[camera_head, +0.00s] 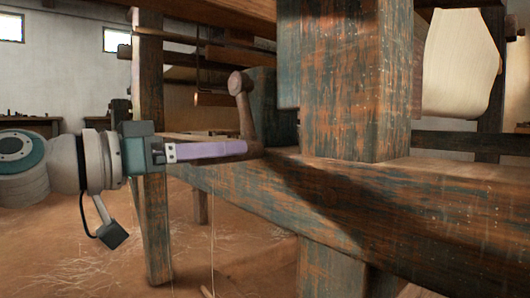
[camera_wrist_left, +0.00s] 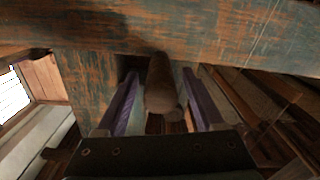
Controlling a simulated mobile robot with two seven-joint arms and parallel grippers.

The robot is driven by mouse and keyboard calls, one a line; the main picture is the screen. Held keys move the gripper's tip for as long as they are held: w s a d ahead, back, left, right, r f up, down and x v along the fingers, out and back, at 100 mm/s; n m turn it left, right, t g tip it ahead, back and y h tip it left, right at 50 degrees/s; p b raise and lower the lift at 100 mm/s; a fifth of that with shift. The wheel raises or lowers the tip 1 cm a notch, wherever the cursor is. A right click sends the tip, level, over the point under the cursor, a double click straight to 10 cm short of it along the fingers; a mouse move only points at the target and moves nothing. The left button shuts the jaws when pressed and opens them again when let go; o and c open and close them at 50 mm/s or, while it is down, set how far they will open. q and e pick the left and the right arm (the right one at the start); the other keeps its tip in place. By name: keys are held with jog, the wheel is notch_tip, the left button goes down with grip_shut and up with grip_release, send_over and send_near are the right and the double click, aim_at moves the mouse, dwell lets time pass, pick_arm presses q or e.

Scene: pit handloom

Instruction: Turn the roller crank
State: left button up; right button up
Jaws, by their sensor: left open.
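The roller crank (camera_head: 246,115) is a brown, worn arm with a rounded knob at its top, standing beside the loom's side beam. My left gripper (camera_head: 240,149) comes in from the left, level, with its purple fingers reaching the crank's lower end. In the left wrist view the crank's brown rounded handle (camera_wrist_left: 160,88) lies between the two spread fingers, with a gap on each side. The left gripper is open around it. Whether a finger touches the handle cannot be told. My right gripper is not in view.
A thick wooden post (camera_head: 356,80) with flaking blue paint rises to the right of the crank. A long beam (camera_head: 400,205) runs below it. Pale cloth (camera_head: 460,62) hangs at the upper right. The earthen floor (camera_head: 90,225) at lower left looks open.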

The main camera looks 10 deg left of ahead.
pick_arm(q)
jog(key=shift+w, duration=0.1)
grip_shut()
dwell(0.6)
dwell(0.8)
